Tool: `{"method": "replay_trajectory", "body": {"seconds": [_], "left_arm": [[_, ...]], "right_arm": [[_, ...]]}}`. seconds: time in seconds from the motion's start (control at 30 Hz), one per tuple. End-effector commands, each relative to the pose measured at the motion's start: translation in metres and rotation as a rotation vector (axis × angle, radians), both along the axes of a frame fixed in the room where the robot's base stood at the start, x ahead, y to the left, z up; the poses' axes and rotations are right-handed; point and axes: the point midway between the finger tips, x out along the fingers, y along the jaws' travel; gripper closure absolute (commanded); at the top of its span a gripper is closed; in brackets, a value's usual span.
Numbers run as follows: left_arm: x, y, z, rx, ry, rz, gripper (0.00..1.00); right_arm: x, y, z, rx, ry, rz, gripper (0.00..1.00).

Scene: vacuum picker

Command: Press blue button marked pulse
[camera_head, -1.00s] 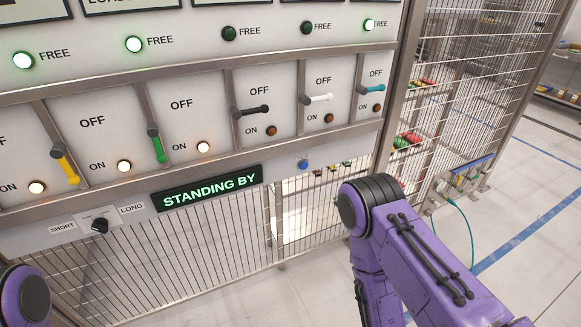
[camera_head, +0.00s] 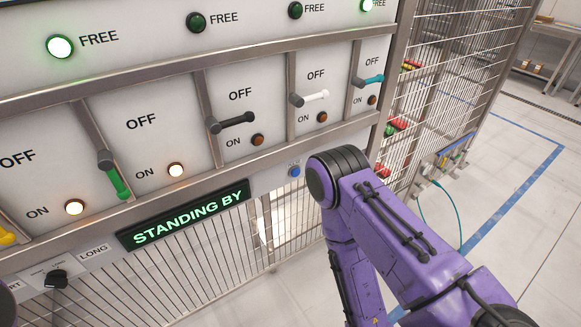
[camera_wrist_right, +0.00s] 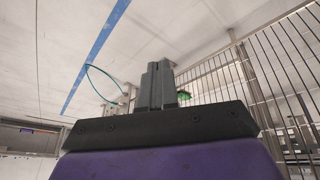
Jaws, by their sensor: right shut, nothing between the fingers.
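The small blue button (camera_head: 294,171) sits on the lower strip of the panel in the head view, right of the green "STANDING BY" display (camera_head: 190,216). A tiny label above it is too small to read. My right arm stands just right of the button in the head view, with its elbow close to it in the picture; its gripper is hidden there. In the right wrist view my right gripper (camera_wrist_right: 157,84) is shut and empty, its two grey fingers together. The button does not show in that view. My left gripper is not in view.
Above the button are levers marked OFF and ON, including a black one (camera_head: 232,122) and a white one (camera_head: 312,97). A SHORT/LONG knob (camera_head: 56,279) is at lower left. A wire mesh fence (camera_head: 455,75) stands at right. Open floor (camera_head: 510,200) lies beyond it.

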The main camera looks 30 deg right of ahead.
Motion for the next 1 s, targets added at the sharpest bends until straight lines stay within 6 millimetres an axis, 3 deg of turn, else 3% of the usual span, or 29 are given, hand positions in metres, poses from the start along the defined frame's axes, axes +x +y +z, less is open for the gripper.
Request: {"method": "replay_trajectory", "body": {"seconds": [0.17, 0.27, 0.37, 0.43, 0.53, 0.63, 0.73, 0.9, 1.0], "left_arm": [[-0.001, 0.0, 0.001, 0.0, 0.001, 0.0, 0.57], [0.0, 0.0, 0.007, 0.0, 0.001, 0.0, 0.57], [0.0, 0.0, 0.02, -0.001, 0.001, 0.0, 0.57], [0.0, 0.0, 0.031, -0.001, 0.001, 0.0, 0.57], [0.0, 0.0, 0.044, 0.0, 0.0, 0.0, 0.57], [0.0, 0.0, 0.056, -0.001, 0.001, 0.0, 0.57], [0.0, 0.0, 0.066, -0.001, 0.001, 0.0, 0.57], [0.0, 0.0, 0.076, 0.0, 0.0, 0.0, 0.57], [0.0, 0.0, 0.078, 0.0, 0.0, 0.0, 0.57]], "right_arm": [[0.0, 0.001, 0.001, 0.004, -0.003, 0.001, 1.0], [0.01, 0.019, 0.005, 0.052, -0.05, 0.003, 1.0], [0.04, 0.056, 0.02, 0.149, -0.187, -0.007, 1.0], [0.075, 0.081, 0.042, 0.219, -0.335, -0.043, 1.0], [0.129, 0.097, 0.086, 0.276, -0.569, -0.137, 1.0], [0.177, 0.087, 0.136, 0.28, -0.792, -0.275, 1.0], [0.212, 0.057, 0.183, 0.248, -0.982, -0.433, 1.0], [0.238, 0.007, 0.235, 0.18, -1.184, -0.643, 1.0], [0.242, -0.009, 0.248, 0.156, -1.235, -0.706, 1.0]]}}
